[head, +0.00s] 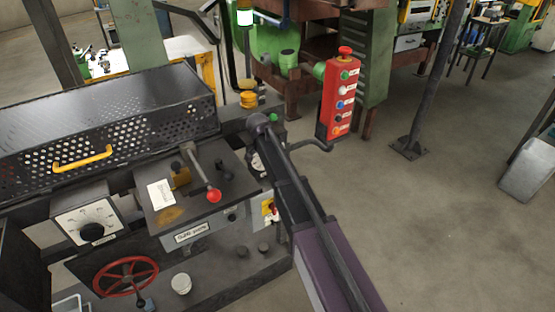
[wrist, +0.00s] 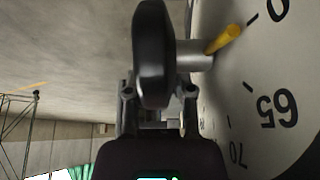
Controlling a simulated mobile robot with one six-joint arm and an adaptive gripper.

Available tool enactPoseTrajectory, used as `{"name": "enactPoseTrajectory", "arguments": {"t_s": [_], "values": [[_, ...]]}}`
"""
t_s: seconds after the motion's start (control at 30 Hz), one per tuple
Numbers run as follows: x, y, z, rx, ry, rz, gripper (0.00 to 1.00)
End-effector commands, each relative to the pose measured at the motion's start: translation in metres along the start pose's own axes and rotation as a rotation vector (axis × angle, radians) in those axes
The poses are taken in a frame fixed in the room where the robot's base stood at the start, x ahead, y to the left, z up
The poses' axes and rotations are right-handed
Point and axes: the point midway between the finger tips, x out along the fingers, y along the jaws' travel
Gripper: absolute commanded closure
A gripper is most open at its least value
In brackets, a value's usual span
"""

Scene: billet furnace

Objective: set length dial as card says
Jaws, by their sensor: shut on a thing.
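In the wrist view, my gripper (wrist: 158,104) is shut on a thick black knob (wrist: 153,50). The knob stands on a silver shaft in front of a white dial (wrist: 275,70). A yellow pointer (wrist: 226,36) at the shaft has its tip near the tick of a partly cut-off number ending in 0. The marks 65 and 70 show below, upside down. In the head view, a small white dial (head: 257,162) is partly hidden by my arm, and my gripper cannot be made out. A white card (head: 161,193) lies on the machine's top panel, its print too small to read.
A square dial box (head: 88,213) with a black knob stands at the left. A red-knobbed lever (head: 213,195), a red handwheel (head: 126,276) and a perforated guard (head: 110,130) are on the machine. A red button pendant (head: 341,95) hangs beyond my arm.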

Motion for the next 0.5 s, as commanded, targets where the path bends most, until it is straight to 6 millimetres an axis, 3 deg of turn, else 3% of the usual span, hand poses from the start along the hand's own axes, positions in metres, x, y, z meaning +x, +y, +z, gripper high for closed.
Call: {"name": "enactPoseTrajectory", "arguments": {"t_s": [0.5], "values": [[-0.0081, 0.0043, 0.0019, 0.001, 0.366, 0.008, 1.0]]}}
